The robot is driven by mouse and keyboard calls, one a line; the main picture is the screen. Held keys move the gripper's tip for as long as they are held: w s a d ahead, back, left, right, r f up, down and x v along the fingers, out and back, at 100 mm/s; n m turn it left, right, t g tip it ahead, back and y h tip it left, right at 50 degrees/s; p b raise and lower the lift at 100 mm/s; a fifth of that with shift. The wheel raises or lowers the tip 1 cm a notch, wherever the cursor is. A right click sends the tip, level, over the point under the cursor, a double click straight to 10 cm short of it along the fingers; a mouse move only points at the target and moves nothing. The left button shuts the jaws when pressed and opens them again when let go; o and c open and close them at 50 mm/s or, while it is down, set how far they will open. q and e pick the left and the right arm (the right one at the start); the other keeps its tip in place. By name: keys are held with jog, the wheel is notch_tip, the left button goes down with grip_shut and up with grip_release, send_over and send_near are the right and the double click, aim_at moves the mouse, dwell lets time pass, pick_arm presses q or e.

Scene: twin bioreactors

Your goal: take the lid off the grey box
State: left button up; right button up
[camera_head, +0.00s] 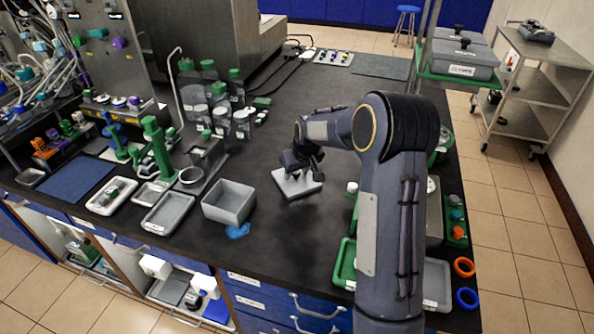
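The grey box (229,202) stands on the dark bench left of centre. Its top is open and its inside shows. A pale grey square lid (297,183) is to the right of the box, apart from it. I cannot tell whether the lid rests on the bench or hangs just above it. My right gripper (300,168) is directly over the lid, with its dark fingers at the lid's middle. The fingers are too small and dark to show whether they are shut on it. My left gripper is not in view.
A blue piece (238,231) lies in front of the box. Grey trays (168,213) and a green stand (158,150) are to its left. Green-capped bottles (221,119) stand behind. A green tray (346,262) lies at the right front. The bench around the lid is clear.

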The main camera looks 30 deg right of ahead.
jog(key=shift+r, duration=0.35)
jog(key=v, duration=1.2)
jog(key=s+a+r+t+y, duration=0.1)
jog(key=s+a+r+y, duration=0.1)
jog(key=s+a, duration=0.5)
jog(key=s+a+r+y, duration=0.1)
jog(key=s+a, duration=0.2)
jog(key=s, duration=0.8)
jog(key=s+a+f, duration=0.2)
jog(key=s+a, duration=0.1)
jog(key=s, duration=0.2)
jog(key=s+a+f+y, duration=0.1)
jog(key=s+a+f, duration=0.1)
jog(key=s+a, duration=0.2)
jog(key=s, duration=0.2)
jog(key=shift+s+f+m, duration=0.15)
jog(key=shift+s+m, duration=0.15)
jog(key=shift+m, duration=0.1)
